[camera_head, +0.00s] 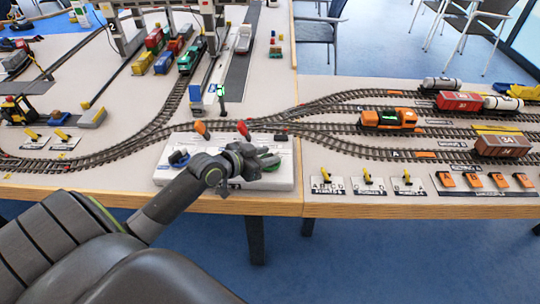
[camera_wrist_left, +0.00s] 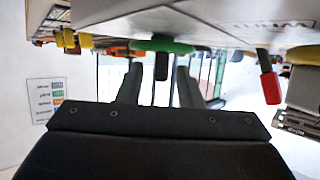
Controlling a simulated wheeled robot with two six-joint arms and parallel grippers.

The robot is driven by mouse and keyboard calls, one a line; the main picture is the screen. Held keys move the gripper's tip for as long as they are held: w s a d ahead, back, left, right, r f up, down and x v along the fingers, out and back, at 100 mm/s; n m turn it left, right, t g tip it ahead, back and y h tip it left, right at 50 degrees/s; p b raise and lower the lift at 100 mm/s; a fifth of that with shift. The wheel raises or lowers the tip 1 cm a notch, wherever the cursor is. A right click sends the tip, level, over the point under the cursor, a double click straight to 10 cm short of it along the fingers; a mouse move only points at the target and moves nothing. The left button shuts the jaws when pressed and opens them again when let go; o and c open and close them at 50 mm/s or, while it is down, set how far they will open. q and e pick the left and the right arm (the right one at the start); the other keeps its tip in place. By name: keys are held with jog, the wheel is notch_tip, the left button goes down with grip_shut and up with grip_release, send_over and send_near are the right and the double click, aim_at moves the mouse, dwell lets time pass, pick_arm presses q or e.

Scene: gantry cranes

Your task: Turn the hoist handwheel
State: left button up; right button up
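A green wheel-like part (camera_wrist_left: 152,46) with a dark knob (camera_wrist_left: 161,68) shows near the top of the left wrist view; I take it to be a handwheel, though I cannot tell if it is the hoist one. My left gripper (camera_head: 266,161) is over the right part of the white control panel (camera_head: 218,180) in the head view. Its two fingers are apart, with the knob in the gap between them in the left wrist view. Whether they touch it is unclear. The gripper hides much of the wheel in the head view. My right gripper is not in view.
Train tracks run behind. Yellow-handled switches (camera_head: 367,176) lie to the right.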

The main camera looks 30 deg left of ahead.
pick_arm(q)
jog(key=shift+x, duration=0.8)
jog(key=shift+c, duration=0.4)
